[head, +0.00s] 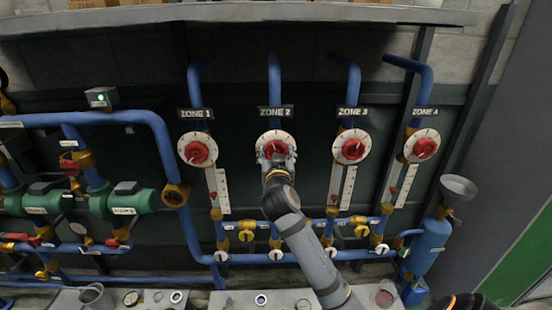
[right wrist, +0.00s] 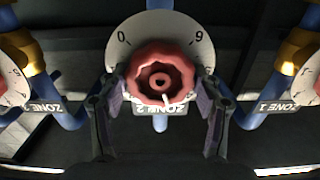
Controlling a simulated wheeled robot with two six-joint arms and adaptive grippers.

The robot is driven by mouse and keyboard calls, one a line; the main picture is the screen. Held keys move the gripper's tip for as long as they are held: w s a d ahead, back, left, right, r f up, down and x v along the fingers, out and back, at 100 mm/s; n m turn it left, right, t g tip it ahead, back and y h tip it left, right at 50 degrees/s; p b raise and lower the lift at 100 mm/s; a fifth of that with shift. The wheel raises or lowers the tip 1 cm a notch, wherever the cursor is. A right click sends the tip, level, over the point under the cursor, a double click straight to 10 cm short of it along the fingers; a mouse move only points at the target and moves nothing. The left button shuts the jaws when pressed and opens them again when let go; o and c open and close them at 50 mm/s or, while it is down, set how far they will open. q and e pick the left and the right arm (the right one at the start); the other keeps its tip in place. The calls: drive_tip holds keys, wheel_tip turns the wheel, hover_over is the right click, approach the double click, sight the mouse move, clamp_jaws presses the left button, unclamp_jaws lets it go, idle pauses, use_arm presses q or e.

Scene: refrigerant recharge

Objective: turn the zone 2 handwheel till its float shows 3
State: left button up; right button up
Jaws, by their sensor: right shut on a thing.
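The zone 2 handwheel (head: 274,145) is a red knob on a white round dial under the ZONE 2 label (head: 276,112). My right gripper (head: 278,162) reaches up to it from below and is shut on it. In the right wrist view the red handwheel (right wrist: 160,74) sits between the two dark fingers of the gripper (right wrist: 162,90). A white mark shows at the wheel's lower edge there. The dial (right wrist: 188,28) carries a 0 at left and another digit at right. The zone 2 float and its scale are hidden behind my right arm. My left gripper is not in view.
Similar handwheels for zone 1 (head: 197,150), zone 3 (head: 351,148) and zone 4 (head: 424,147) stand on either side. Yellow valves (head: 247,231) and blue pipes run below. A blue cylinder (head: 428,246) with a funnel (head: 458,188) stands at right.

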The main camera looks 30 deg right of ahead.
drive_tip(key=shift+f+m, duration=0.1)
drive_tip(key=shift+m, duration=0.2)
idle(0.4)
drive_tip(key=o, duration=1.2)
drive_tip(key=shift+w, duration=0.1)
drive_tip(key=shift+c, duration=0.2)
drive_tip(key=v, duration=0.7)
drive_tip(key=shift+s+a, duration=0.15)
drive_tip(key=shift+s, duration=0.1)
